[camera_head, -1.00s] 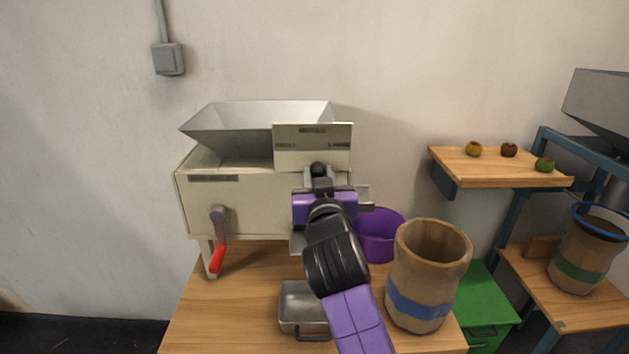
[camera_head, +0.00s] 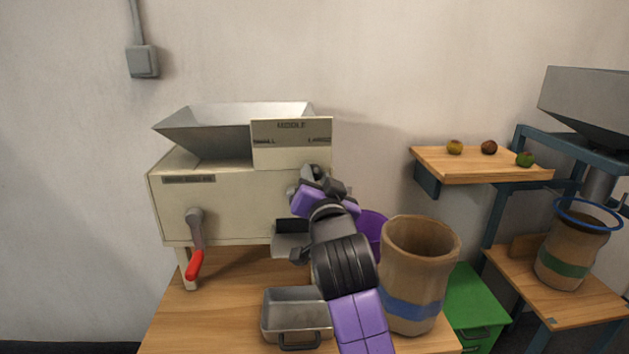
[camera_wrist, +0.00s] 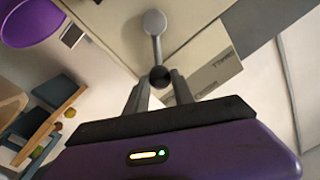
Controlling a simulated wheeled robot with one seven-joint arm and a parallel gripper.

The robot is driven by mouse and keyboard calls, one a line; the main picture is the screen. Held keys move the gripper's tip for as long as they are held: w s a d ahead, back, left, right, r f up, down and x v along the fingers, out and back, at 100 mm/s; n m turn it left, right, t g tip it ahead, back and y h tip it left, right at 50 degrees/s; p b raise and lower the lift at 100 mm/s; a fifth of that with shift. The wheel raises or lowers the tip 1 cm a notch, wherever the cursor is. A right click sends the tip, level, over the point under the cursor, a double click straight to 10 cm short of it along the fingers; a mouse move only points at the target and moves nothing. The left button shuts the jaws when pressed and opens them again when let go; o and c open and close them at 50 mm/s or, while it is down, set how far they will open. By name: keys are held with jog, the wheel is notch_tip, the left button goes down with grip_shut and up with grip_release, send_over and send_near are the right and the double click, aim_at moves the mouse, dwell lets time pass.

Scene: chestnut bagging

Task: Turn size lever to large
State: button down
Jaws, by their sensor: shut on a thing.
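The size lever shows in the wrist view as a grey arm (camera_wrist: 157,48) on a round hub, ending in a black knob (camera_wrist: 160,76). My gripper (camera_wrist: 160,85) is shut on the knob, one finger on each side. In the head view my gripper (camera_head: 314,178) is tilted at the front of the cream machine (camera_head: 235,205) and hides most of the lever. It is below the right part of the label plate (camera_head: 291,155), which reads MIDDLE at top, SMALL at left and LARGE at right.
A crank with a red handle (camera_head: 195,265) hangs at the machine's left. A metal tray (camera_head: 295,312) stands on the wooden table (camera_head: 215,315). A woven basket (camera_head: 418,265) and a purple bucket (camera_head: 371,228) are at right.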

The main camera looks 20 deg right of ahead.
jog(key=c, duration=1.1)
grip_release()
jog(key=shift+d, duration=0.1)
jog(key=shift+o, duration=0.2)
jog(key=v, duration=0.7)
jog(key=shift+s, duration=0.35)
